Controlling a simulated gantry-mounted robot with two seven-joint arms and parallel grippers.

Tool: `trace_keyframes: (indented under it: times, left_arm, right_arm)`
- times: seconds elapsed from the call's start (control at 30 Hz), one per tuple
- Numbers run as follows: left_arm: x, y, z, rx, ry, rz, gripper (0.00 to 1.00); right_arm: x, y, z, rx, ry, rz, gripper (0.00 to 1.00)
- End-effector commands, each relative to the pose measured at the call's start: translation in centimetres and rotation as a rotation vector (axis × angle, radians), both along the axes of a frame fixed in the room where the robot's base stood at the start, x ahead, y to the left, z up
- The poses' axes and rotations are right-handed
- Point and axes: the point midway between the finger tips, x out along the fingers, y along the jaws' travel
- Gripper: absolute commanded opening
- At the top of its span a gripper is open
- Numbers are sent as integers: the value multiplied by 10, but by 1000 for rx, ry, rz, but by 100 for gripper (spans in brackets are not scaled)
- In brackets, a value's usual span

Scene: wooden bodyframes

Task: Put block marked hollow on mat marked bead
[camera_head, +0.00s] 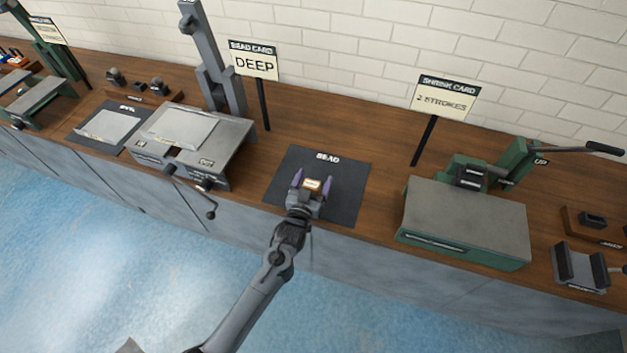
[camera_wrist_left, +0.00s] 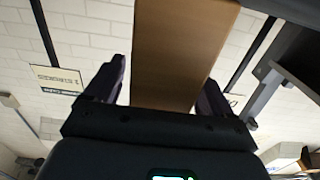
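The dark mat marked BEAD (camera_head: 345,205) lies on the wooden bench, under the "DEEP" and "2 STROKES" cards. My left gripper (camera_head: 312,184) is over this mat, its two purple fingers apart. A small block with a pale label (camera_head: 312,184) stands between the fingers, with a gap visible on both sides. Its label is too small to read. In the left wrist view the block's brown face (camera_wrist_left: 180,55) shows between the open fingers, clear of the left one and close to the right one. Whether it touches the mat is hidden. My right gripper is out of view.
A grey-topped machine (camera_head: 190,140) stands left of the mat, and a green machine with a grey plate (camera_head: 465,220) stands to its right. The BEAD card "DEEP" (camera_head: 254,64) and SHRINK card "2 STROKES" (camera_head: 443,100) stand behind on posts. Bare bench lies on both sides of the mat.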

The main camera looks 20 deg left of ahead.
Motion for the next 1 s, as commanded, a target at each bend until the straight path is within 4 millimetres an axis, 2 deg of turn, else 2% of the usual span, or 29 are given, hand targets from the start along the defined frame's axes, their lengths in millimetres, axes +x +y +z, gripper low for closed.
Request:
trace_keyframes:
  times: [0.37, 0.47, 0.8, 1.0]
  left_arm:
    - [-4, 0, 4, 0, 0, 0, 83]
    - [-15, -1, 3, 0, 1, 0, 83]
    - [-76, -3, 3, 0, 2, 0, 83]
    - [-105, -5, 3, 1, 0, 0, 83]
  right_arm:
    - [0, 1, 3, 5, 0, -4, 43]
    - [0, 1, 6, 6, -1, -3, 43]
    - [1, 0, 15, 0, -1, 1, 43]
    - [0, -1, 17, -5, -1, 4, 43]
